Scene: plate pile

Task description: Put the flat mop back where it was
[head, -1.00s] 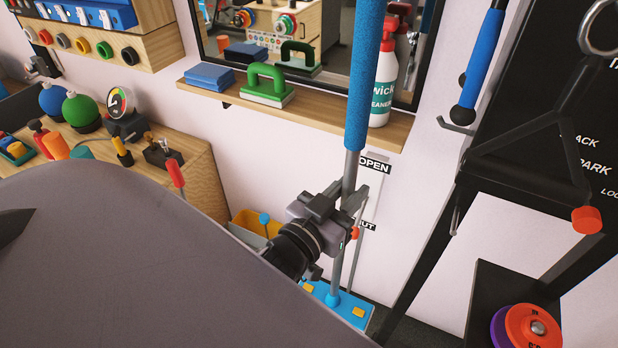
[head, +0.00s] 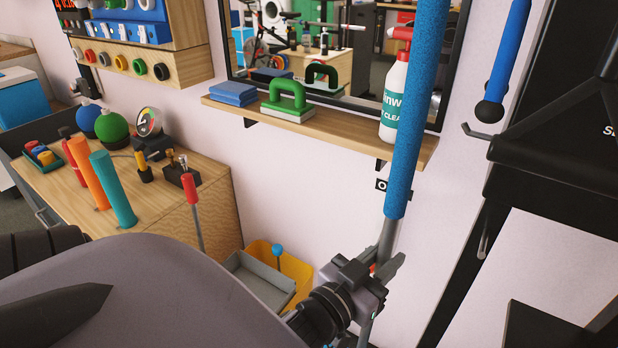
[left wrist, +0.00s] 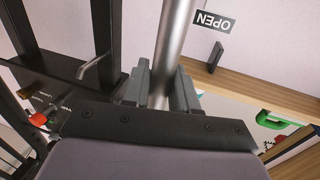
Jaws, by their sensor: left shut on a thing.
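The flat mop has a long blue grip (head: 412,130) on a grey metal pole, standing nearly upright and leaning slightly right at the top in the head view. My left gripper (head: 384,268) is shut on the metal pole below the blue grip. The left wrist view shows the bare pole (left wrist: 175,40) between the fingers of the same gripper (left wrist: 163,88). The mop's foot is below the head view's lower edge, so I cannot tell whether it touches the floor. My right gripper is not in view.
A wooden shelf (head: 330,130) behind the pole carries a spray bottle (head: 394,95), a green-handled block (head: 287,98) and blue cloths (head: 233,92). A metal hook (head: 478,133) and black rack stand right. A yellow bin (head: 290,268) and workbench (head: 165,215) are left.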

